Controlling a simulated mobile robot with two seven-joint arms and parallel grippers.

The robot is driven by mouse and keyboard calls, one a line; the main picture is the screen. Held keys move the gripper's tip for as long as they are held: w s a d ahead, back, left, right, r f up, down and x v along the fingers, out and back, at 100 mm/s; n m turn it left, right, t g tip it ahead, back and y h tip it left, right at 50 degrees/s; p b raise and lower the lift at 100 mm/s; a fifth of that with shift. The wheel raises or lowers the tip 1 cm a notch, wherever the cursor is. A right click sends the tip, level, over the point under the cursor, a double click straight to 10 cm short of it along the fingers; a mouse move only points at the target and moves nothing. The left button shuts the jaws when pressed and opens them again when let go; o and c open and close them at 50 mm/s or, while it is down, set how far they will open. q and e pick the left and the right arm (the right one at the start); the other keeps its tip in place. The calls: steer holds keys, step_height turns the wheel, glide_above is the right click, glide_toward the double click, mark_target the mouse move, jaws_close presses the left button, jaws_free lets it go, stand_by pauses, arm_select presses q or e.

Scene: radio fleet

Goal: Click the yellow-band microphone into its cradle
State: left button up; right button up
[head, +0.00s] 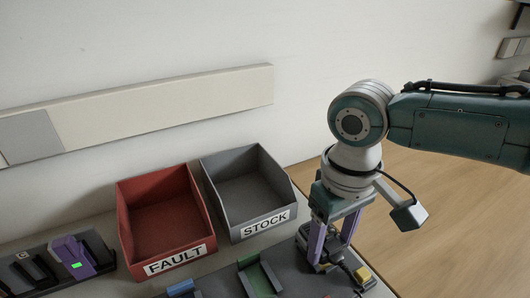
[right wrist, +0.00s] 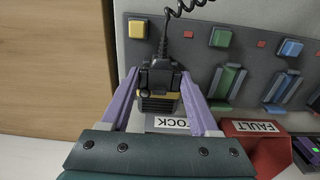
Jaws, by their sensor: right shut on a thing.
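My right gripper (head: 328,255), with purple fingers, is shut on a black microphone (right wrist: 158,82) with a yellow band, above the right end of the grey panel. In the right wrist view my right gripper (right wrist: 156,82) has one finger on each side of the microphone. A coiled black cord (right wrist: 170,18) runs from it to the top edge. In the head view the fingers partly hide the microphone (head: 333,249). A yellow block (head: 362,275) shows beside it. I cannot make out a yellow cradle; the spot under the microphone is hidden. My left gripper is not in view.
The grey panel (right wrist: 255,55) holds a green cradle (right wrist: 228,84) and a blue cradle (right wrist: 283,88). A grey STOCK bin (head: 225,190) and a red FAULT bin (head: 130,220) stand behind, both empty. A dark rack with a purple device (head: 72,255) stands at left.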

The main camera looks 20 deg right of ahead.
mark_target(331, 243)
steer(key=shift+f+b, duration=0.7)
steer(key=shift+f, duration=0.35)
steer(key=o, duration=1.4)
steer(key=shift+c, duration=0.2)
step_height(331, 243, up, 9)
steer(key=p, duration=0.2)
steer(key=shift+r+p, duration=0.1)
steer(key=shift+p, duration=0.3)
steer(key=shift+r, duration=0.45)
